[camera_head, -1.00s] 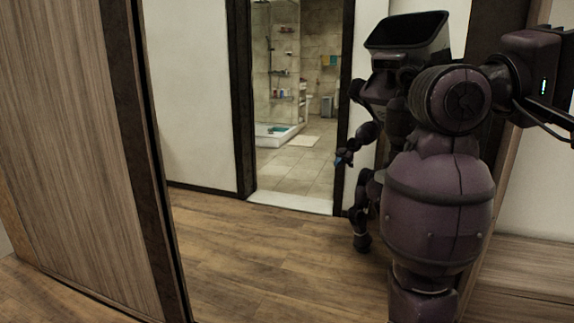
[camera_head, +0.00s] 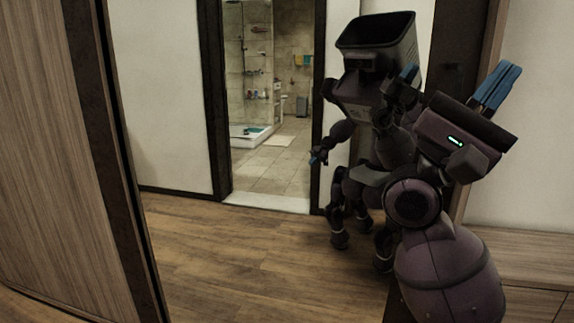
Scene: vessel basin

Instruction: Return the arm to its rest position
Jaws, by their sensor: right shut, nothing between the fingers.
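My right arm comes up from the lower right corner and bends at the elbow. Its gripper (camera_head: 507,71) is raised at the right, with its blue fingers together and pointing up and to the right. Nothing shows between the fingers. My left arm does not show directly. A robot figure with a dark box-shaped head, seemingly my own reflection, stands behind my right arm. Its small blue-tipped gripper shows near the doorway, too small to tell its state.
A wood-grain panel (camera_head: 45,150) with a dark edge stands close at left. A dark-framed doorway (camera_head: 213,110) opens to a tiled bathroom with a shower tray (camera_head: 240,140). A low wooden ledge (camera_head: 530,258) lies at lower right. Wooden floor (camera_head: 225,255) in the middle is clear.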

